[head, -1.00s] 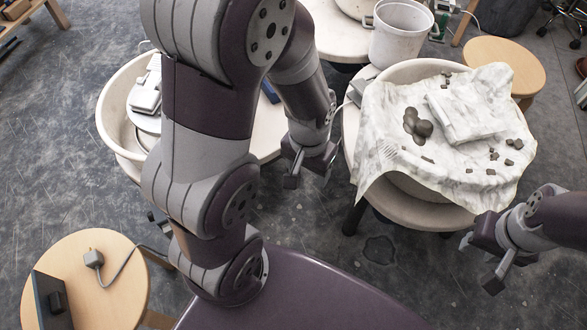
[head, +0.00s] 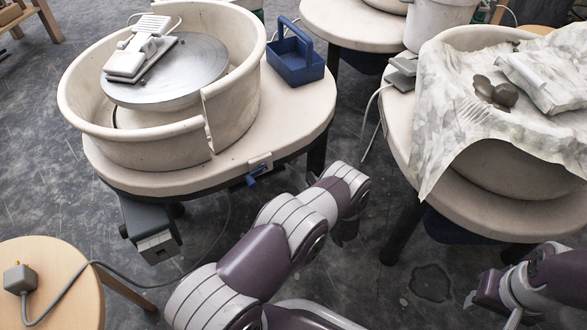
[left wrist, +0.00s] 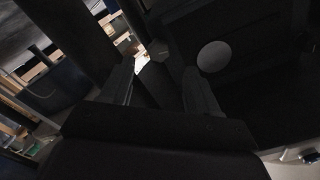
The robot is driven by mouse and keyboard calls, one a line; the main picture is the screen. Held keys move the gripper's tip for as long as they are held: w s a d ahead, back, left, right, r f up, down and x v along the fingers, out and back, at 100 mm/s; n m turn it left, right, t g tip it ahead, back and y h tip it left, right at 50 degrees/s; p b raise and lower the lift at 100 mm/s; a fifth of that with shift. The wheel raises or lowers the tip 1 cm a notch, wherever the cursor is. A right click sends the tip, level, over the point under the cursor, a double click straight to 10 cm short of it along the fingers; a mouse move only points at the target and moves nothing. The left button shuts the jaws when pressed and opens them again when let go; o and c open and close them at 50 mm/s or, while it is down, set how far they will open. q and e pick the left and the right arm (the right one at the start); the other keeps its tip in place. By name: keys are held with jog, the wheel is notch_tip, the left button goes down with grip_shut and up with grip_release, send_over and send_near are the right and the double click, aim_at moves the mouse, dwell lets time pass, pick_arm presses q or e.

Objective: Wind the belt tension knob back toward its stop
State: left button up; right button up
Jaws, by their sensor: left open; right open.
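The left potter's wheel (head: 290,118) is a cream table with a splash pan (head: 150,150) and a grey wheel head (head: 190,80). A small blue handle or knob (head: 257,176) sits on a pale plate at its front edge; I cannot tell for sure that this is the belt tension knob. My left gripper (head: 345,232) is low, right of this table, mostly hidden by its wrist. In the left wrist view its two fingers (left wrist: 158,88) are apart, with nothing seen held, facing a dark area with a pale disc (left wrist: 214,56). My right gripper (head: 490,300) is open and empty at lower right.
A second wheel table (head: 470,215) with a cloth (head: 470,120) stands at right, with a floor gap between the tables. A blue caddy (head: 296,62) sits on the left table. A grey box (head: 150,235) hangs below it. A wooden stool (head: 60,270) stands at lower left.

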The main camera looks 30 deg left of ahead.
aim_at(293, 163)
pick_arm(q)
jog(key=b+x, duration=0.3)
jog(key=x, duration=0.3)
jog(key=shift+w+a+f, duration=0.2)
jog(key=shift+a, duration=0.05)
jog(key=shift+w+a+r, duration=0.15)
jog(key=shift+a, duration=0.1)
pick_arm(e)
notch_tip(293, 163, down, 4)
jog(key=shift+f, duration=0.1)
pick_arm(q)
jog(key=shift+c, duration=0.2)
jog(key=c, duration=1)
